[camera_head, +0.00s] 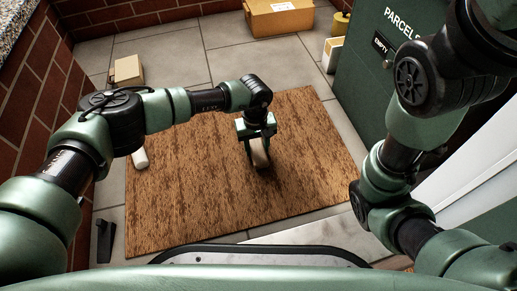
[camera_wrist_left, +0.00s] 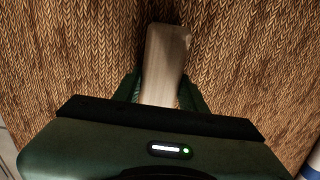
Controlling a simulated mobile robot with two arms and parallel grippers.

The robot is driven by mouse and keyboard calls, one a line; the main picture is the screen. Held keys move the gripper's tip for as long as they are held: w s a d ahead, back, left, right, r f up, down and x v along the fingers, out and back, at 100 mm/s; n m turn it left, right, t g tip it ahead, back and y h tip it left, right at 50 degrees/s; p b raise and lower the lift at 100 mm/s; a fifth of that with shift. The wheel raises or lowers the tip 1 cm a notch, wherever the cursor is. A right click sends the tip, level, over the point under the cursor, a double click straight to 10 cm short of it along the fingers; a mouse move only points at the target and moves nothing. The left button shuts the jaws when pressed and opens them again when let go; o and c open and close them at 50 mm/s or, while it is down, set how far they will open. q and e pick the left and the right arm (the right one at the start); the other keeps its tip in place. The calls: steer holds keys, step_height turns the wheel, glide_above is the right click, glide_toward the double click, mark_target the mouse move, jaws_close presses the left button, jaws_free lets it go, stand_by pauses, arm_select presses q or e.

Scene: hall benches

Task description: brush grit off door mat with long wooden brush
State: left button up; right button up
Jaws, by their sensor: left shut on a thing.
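The brown woven door mat (camera_head: 215,205) lies flat on the floor and also fills most of the left wrist view (camera_wrist_left: 60,75). Darker brown flecks cover it; I cannot tell grit from the weave. My left gripper (camera_head: 259,150) is over the middle of the mat, pointing down, shut on the pale wooden brush (camera_head: 260,157). In the left wrist view, the brush (camera_wrist_left: 166,60) sticks out between the fingers; its lower part is hidden. I cannot tell whether it touches the mat. My right arm is at the right, with its gripper out of view.
A white cylinder (camera_head: 140,158) lies at the mat's left edge. A black wedge-like object (camera_head: 105,240) is on the floor at lower left. Cardboard boxes (camera_head: 280,18) (camera_head: 127,71) stand beyond the mat. A green parcel locker (camera_head: 395,55) stands at right, brick walls (camera_head: 40,80) at left.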

arm_select(q)
steer(key=shift+r, duration=0.1)
steer(key=shift+r+p, duration=2.15)
steer(key=shift+r, duration=0.8)
steer(key=shift+r+p, duration=1.15)
steer(key=shift+r, duration=0.4)
